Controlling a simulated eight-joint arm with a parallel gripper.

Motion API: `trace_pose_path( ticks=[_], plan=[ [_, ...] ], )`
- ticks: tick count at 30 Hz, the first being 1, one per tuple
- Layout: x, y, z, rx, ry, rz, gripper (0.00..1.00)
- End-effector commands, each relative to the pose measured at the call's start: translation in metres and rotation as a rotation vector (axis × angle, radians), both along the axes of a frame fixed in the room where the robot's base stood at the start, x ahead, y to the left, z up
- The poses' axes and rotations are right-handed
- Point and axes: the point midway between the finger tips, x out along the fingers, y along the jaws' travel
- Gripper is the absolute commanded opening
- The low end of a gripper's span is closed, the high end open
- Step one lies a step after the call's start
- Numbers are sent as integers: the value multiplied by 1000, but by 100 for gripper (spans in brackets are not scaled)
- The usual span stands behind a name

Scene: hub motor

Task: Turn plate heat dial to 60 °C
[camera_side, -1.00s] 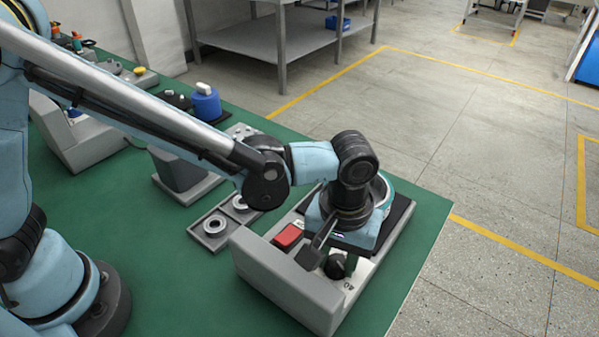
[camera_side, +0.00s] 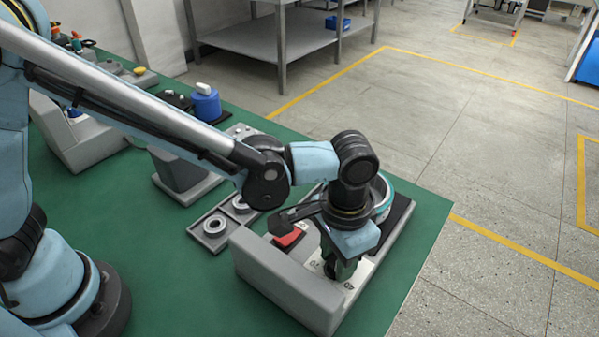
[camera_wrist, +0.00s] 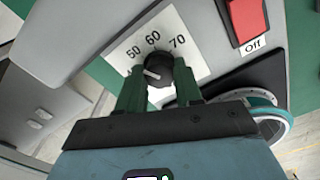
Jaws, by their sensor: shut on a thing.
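The black heat dial (camera_wrist: 159,66) sits on a white scale plate (camera_wrist: 176,22) printed 50, 60 and 70. A white pointer line on the dial faces left, on the lower side of the 50 mark; a further mark beside it is partly hidden by a finger. My gripper (camera_wrist: 159,72) is shut on the dial, one green finger on each side. In the side view my gripper (camera_side: 341,268) points down over the front of the grey hot plate unit (camera_side: 285,281) and hides the dial.
A red switch (camera_wrist: 246,18) marked Off is beside the dial; it also shows in the side view (camera_side: 289,239). A teal-rimmed round vessel (camera_wrist: 268,119) stands on the unit. A tray (camera_side: 212,233) with metal rings lies to the left. The green table (camera_side: 165,270) is clear in front.

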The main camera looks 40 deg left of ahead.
Motion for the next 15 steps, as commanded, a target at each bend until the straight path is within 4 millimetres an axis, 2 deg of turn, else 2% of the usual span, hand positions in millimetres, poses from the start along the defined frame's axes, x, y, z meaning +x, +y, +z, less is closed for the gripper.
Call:
trace_pose_path(
  ticks=[15],
  plan=[
    [0,0,0,0,1,-487,4]
  ],
)
